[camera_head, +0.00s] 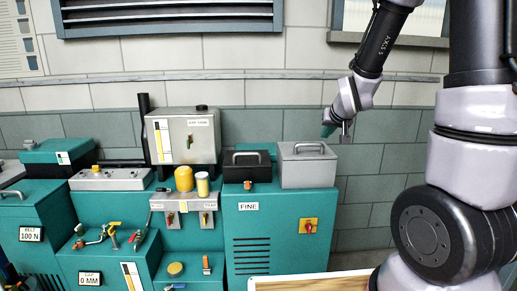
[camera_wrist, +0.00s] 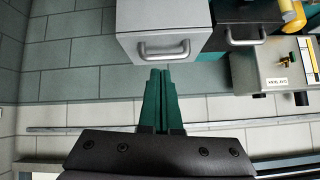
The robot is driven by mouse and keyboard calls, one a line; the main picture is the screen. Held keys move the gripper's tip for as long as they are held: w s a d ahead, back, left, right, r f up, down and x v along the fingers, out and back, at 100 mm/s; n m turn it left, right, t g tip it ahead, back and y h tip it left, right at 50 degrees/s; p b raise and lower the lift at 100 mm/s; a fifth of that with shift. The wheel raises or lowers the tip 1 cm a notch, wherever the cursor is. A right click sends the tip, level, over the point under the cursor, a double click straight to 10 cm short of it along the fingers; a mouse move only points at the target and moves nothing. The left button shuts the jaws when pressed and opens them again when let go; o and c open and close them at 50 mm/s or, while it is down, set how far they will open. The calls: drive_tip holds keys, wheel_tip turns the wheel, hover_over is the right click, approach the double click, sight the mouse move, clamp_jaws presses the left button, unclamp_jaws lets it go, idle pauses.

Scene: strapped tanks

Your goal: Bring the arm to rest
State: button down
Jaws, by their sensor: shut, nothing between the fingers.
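My gripper (camera_head: 338,133) hangs at the end of my arm, just right of and above the grey box with a handle, in front of the tiled wall. In the wrist view its two green fingers (camera_wrist: 161,72) lie side by side, shut and empty. The grey box (camera_head: 308,168) sits on the teal cabinet labelled FINE (camera_head: 270,250). In the wrist view the grey box (camera_wrist: 165,20) shows at the top, its handle close beyond the fingertips. I cannot tell whether they touch it.
A black handled box (camera_head: 247,168) stands left of the grey box. A steel tank (camera_head: 183,136), yellow cylinders (camera_head: 184,178) and several teal units with valves stand further left. A wooden board edge (camera_head: 310,284) is at the bottom. Wall space right of the cabinet is clear.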

drive_tip(key=s+r+m+g, duration=0.1)
drive_tip(key=s+r, duration=0.4)
drive_tip(key=s, duration=0.3)
drive_tip(key=s+a+r+y, duration=0.1)
drive_tip(key=s+r, duration=0.4)
drive_tip(key=s, duration=0.3)
drive_tip(key=s+r+m+g, duration=0.1)
drive_tip(key=s+r, duration=0.4)
drive_tip(key=s, duration=0.3)
drive_tip(key=shift+s+a+r+m+g+y, duration=0.2)
drive_tip(key=shift+m+g+y, duration=0.1)
drive_tip(key=shift+y, duration=0.1)
